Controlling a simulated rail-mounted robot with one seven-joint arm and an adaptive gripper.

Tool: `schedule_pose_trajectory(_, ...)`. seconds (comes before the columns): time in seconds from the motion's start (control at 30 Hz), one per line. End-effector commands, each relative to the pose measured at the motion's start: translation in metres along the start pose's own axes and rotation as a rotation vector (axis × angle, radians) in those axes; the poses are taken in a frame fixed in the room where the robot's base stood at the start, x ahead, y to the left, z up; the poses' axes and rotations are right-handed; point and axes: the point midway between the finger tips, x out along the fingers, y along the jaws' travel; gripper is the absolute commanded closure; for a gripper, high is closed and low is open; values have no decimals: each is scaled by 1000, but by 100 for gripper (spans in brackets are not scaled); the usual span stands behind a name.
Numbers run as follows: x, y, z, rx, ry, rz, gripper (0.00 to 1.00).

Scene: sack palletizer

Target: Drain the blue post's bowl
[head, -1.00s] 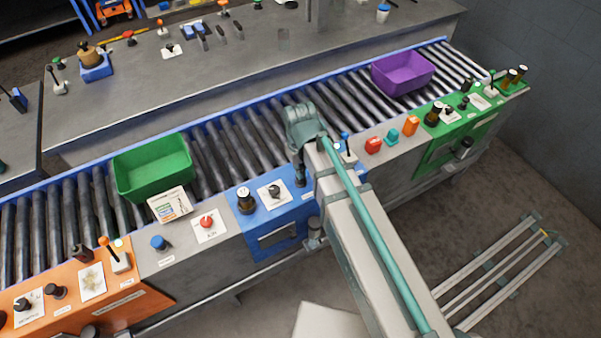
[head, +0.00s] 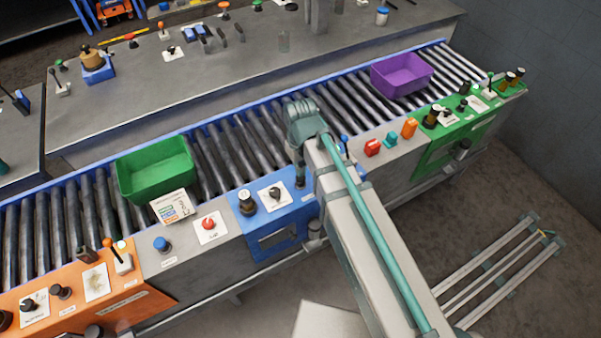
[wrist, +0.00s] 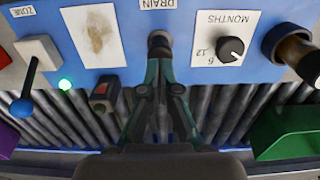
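The blue post is a blue panel (head: 272,220) on the conveyor's front side, with a bowl-like recessed front below it (head: 277,236). In the wrist view, the blue panel (wrist: 215,78) carries an upside-down DRAIN label (wrist: 158,4) beside a dark, round-topped control (wrist: 160,40). My gripper (wrist: 160,66) points at this control, its two green fingers converging at it. Whether the fingers are closed on it or only beside it is unclear. In the head view my arm hides most of my gripper and the control.
A dark MONTHS dial (wrist: 231,50), a stained card (wrist: 95,34), a red-topped dark switch (wrist: 103,94) and a blue-balled lever (wrist: 22,107) surround the control. A green bin (head: 155,170) and a purple bin (head: 402,75) stand on the rollers.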

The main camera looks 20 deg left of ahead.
Motion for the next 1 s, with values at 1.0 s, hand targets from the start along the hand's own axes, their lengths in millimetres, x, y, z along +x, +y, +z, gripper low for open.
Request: schedule_pose_trajectory(1.0,-44,0,0,0,0,0,100)
